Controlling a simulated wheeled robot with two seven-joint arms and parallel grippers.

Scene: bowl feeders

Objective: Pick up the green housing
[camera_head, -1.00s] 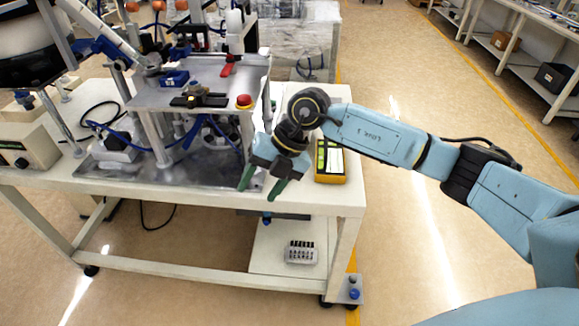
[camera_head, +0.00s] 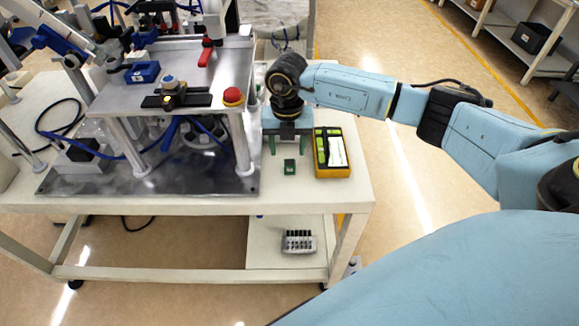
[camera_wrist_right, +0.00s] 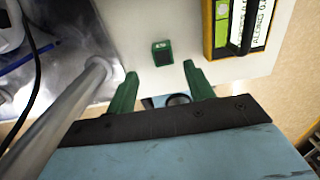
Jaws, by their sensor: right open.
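The green housing (camera_head: 290,167) is a small green block on the white table top, between the metal plate and the yellow device. It also shows in the right wrist view (camera_wrist_right: 162,53), beyond and between the fingertips. My right gripper (camera_head: 287,146) is open and empty, with green fingers, just behind the housing in the head view. In the right wrist view my right gripper (camera_wrist_right: 160,76) has its two fingers spread apart, and the housing is clear of both. My left gripper is not in view.
A yellow device (camera_head: 333,153) stands close right of the housing. A metal fixture (camera_head: 172,75) with posts and a red button (camera_head: 233,96) stands to the left. The white table's (camera_head: 310,195) front strip is clear. A grey rack (camera_head: 299,241) sits on the lower shelf.

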